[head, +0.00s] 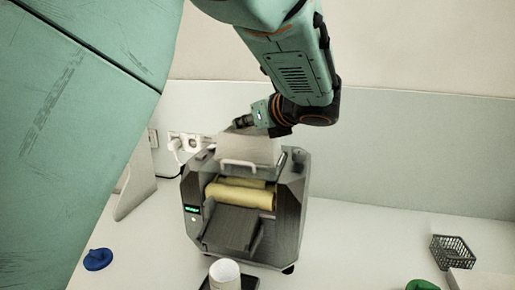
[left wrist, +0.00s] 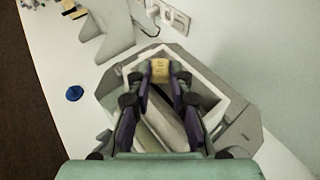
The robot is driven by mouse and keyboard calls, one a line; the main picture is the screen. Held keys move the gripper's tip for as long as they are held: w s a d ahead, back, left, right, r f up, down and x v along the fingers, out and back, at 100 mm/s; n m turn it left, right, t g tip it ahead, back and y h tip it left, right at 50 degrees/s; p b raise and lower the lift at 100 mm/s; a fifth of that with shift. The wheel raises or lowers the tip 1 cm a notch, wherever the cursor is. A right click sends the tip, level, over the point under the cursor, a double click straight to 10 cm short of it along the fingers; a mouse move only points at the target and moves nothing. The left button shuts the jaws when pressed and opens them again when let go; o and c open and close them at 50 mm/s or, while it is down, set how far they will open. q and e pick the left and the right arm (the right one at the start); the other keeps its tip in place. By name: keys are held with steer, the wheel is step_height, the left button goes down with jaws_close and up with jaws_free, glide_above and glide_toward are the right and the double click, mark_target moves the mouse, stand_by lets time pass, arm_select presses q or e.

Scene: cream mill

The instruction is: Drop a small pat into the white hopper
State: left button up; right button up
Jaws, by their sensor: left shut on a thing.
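My left gripper (head: 243,122) is above the mill in the head view. In the left wrist view its two fingers (left wrist: 160,76) are shut on a small yellowish pat (left wrist: 160,66). The white hopper (head: 248,152) sits on top of the grey mill (head: 290,215); its pale walls (left wrist: 208,82) also show in the left wrist view. The pat appears over the hopper's opening, near its far side; its height above it is hard to tell. The pat cannot be made out in the head view. My right gripper is not in view.
Cream-coloured rollers (head: 240,194) show at the mill's front, above a dark sloping chute (head: 232,227). A white cup (head: 224,272) stands below it. A blue item (head: 98,259) lies left, a black wire basket (head: 453,251) right. Wall sockets (head: 188,142) are behind.

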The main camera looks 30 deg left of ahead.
arm_select(q)
steer(key=o, duration=0.3)
steer(key=shift+d, duration=0.1)
steer(key=o, duration=0.3)
steer(key=shift+w+f, duration=0.15)
steer(key=shift+w, duration=0.15)
steer(key=shift+o, duration=1.1)
steer(key=shift+a, duration=0.35)
steer(key=shift+s+d+r, duration=0.2)
steer(key=shift+s+d, duration=0.05)
steer(key=shift+d, duration=0.05)
step_height(320, 180, up, 10)
steer(key=shift+w+a+f, duration=0.15)
steer(key=shift+a+f, duration=0.05)
steer(key=shift+a, duration=0.05)
